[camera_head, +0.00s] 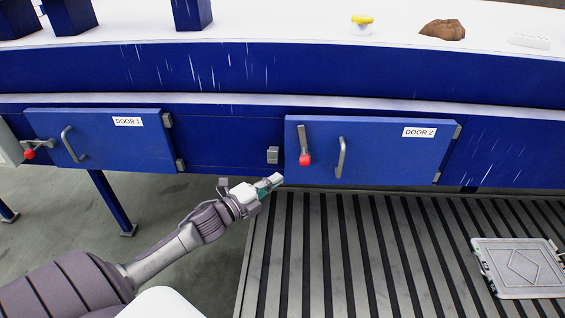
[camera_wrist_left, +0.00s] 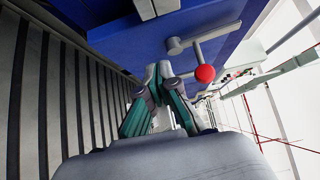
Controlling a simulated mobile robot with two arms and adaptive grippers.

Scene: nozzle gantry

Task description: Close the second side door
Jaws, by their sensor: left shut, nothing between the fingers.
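The blue door labelled DOOR 2 (camera_head: 375,165) is on the front of the blue gantry body. Its left edge seems to stand slightly out from the body, hinges at right. Its latch lever with red knob (camera_head: 305,159) points down, and a grey handle (camera_head: 341,157) is beside it. A grey catch (camera_head: 272,155) sits on the body left of the door. My left gripper (camera_head: 272,181) is shut and empty, just below and left of the door's lower left corner. In the left wrist view, its fingertips (camera_wrist_left: 159,72) are close to blue panelling, with the red knob (camera_wrist_left: 205,74) to the right.
DOOR 1 (camera_head: 105,145) at left lies flat against the body, its red-knobbed lever (camera_head: 29,154) turned toward the left. A ribbed dark platform (camera_head: 350,260) lies below DOOR 2, with a grey metal plate (camera_head: 520,267) on it at right.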

